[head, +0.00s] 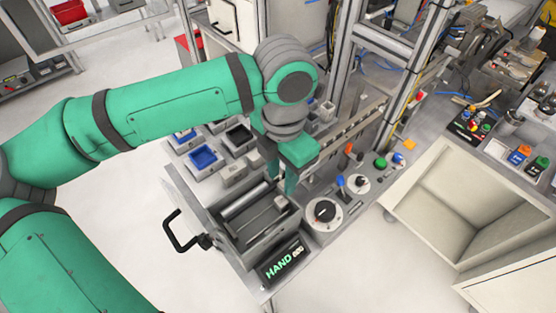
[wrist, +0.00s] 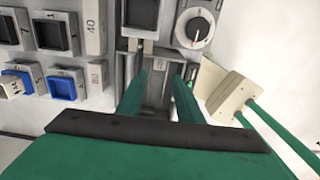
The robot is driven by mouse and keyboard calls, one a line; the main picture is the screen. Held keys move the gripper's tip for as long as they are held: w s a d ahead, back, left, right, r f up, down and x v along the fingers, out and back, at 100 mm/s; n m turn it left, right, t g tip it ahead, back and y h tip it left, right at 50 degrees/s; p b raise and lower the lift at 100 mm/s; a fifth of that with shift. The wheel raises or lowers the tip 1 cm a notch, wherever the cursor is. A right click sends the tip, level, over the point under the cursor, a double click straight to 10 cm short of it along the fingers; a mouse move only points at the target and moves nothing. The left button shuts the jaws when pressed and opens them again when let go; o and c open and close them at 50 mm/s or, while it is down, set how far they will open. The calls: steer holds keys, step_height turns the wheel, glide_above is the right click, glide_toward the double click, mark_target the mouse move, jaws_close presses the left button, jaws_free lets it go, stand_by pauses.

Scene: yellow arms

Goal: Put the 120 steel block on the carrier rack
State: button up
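My gripper (wrist: 160,78) shows two long green fingers in the wrist view, with grey between them. I cannot tell whether that grey is a held block or the surface below. In the head view my gripper (head: 285,188) points down over the upper right of an open grey tray (head: 243,250). A small pale block (head: 282,202) shows by the fingertips; contact is unclear. No label reading 120 is readable. Pale blocks labelled 40 (wrist: 95,25) and apparently 80 (wrist: 96,75) stand left of the fingers. I cannot tell which fixture is the carrier rack.
Blue bins (head: 203,159) stand left of my gripper. A round dial (head: 323,212) and a HAND sign (head: 285,262) lie right of and below the tray. A black handle (head: 178,235) sticks out left. A cream piece (wrist: 231,95) with green bars shows at right.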

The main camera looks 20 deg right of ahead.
mark_target(281, 200)
step_height(281, 200, down, 10)
steer(key=shift+f, duration=0.25)
stand_by(0.3)
steer(key=shift+c, duration=0.6)
jaws_close()
steer(key=shift+r, duration=3.75)
steer(key=shift+w, duration=0.1)
